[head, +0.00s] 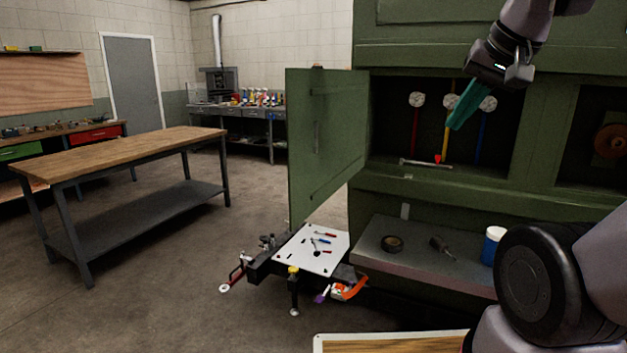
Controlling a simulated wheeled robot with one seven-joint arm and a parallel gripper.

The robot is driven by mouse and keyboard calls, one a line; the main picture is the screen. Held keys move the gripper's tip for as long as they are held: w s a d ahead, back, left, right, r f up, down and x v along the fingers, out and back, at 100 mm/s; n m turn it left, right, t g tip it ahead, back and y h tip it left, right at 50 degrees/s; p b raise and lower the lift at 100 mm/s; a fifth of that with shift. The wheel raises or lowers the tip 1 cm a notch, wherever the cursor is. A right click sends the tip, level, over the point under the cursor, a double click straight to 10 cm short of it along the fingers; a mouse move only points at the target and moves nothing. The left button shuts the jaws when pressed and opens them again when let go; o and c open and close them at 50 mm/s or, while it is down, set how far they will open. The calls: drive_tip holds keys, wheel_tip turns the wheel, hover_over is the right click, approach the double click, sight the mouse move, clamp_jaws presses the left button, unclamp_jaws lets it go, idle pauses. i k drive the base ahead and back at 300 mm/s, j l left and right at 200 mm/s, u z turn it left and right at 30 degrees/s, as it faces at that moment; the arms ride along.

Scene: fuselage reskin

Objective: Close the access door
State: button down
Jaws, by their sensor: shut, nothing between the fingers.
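The access door (335,140) is a green panel that stands open, swung out to the left of its opening. A slim handle shows on its face. The opening (385,135) in the green fuselage wall is dark inside. My gripper (456,124) has teal fingers that point down and left in front of the opening. It is shut and empty, to the right of the door and apart from it in the picture. How far it is from the opening in depth I cannot tell.
Red, yellow and blue lines with round white ends, and a wrench (425,164), show in the opening. A grey shelf (420,262) below holds a roll, a dark tool and a blue-white tub (491,245). A low tool cart (312,262) stands below the door. A workbench (125,150) stands left.

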sight(337, 99)
drive_tip(key=i+j+z, duration=0.15)
drive_tip(key=j+z, duration=0.15)
drive_tip(key=j, duration=0.35)
drive_tip(key=i+j+z, duration=0.1)
drive_tip(key=j+z, duration=0.2)
drive_tip(key=j, duration=0.35)
drive_tip(key=j+z, duration=0.25)
drive_tip(key=j, duration=0.45)
drive_tip(key=k+l+u, duration=0.15)
drive_tip(key=l, duration=0.2)
drive_tip(key=k+l+u, duration=0.15)
drive_tip(key=l, duration=0.2)
drive_tip(key=k+l+u, duration=0.2)
drive_tip(key=l, duration=0.15)
drive_tip(key=k+l+u, duration=0.15)
drive_tip(key=l, duration=0.15)
drive_tip(key=z, duration=0.15)
drive_tip(key=u, duration=0.15)
drive_tip(key=i, duration=0.05)
